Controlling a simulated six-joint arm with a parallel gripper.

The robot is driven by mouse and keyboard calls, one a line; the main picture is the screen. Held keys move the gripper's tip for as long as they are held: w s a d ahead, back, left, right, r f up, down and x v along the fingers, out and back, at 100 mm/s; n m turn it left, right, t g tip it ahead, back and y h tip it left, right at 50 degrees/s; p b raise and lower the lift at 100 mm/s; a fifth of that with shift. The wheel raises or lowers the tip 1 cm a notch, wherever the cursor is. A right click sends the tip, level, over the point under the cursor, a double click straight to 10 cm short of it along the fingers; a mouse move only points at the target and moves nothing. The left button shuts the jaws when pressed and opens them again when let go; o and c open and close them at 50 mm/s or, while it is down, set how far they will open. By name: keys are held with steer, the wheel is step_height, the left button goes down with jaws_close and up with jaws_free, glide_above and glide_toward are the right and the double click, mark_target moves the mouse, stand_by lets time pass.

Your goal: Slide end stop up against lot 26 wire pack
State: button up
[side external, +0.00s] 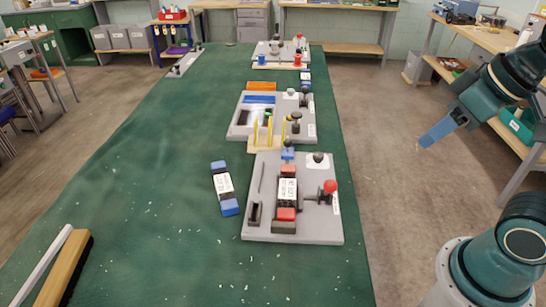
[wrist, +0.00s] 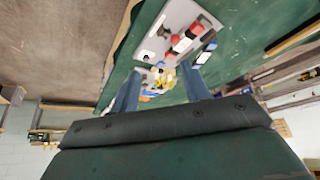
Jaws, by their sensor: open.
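A pack with red ends and a white printed label (side external: 288,190) sits on the near grey plate (side external: 262,170). A similar pack with blue ends (side external: 225,187) lies on the green table left of that plate. The lot numbers are too small to read. A dark brown block (side external: 284,227) sits against the front red end; I cannot tell whether it is the end stop. A red-knobbed lever (side external: 329,187) stands right of the red-ended pack. My gripper (side external: 428,138) is open and empty, off the table's right side. Its two blue fingers show apart in the wrist view (wrist: 161,70).
A second grey plate (side external: 235,130) with yellow upright pieces (side external: 268,130) in front stands behind the near plate. A wooden brush (side external: 68,268) lies at the front left. The table's left part (side external: 130,190) is mostly clear, with small white scraps.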

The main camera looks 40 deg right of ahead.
steer(key=w+r+m+g, duration=0.2)
steer(key=w+r, duration=0.2)
steer(key=w, duration=0.7)
steer(key=m+g, duration=0.4)
steer(key=m, duration=0.1)
glide_above(288, 143)
step_height(288, 143, down, 18)
steer(key=shift+w+d, duration=0.4)
steer(key=shift+f, duration=0.1)
step_height(288, 143, down, 14)
steer(key=shift+r, duration=0.25)
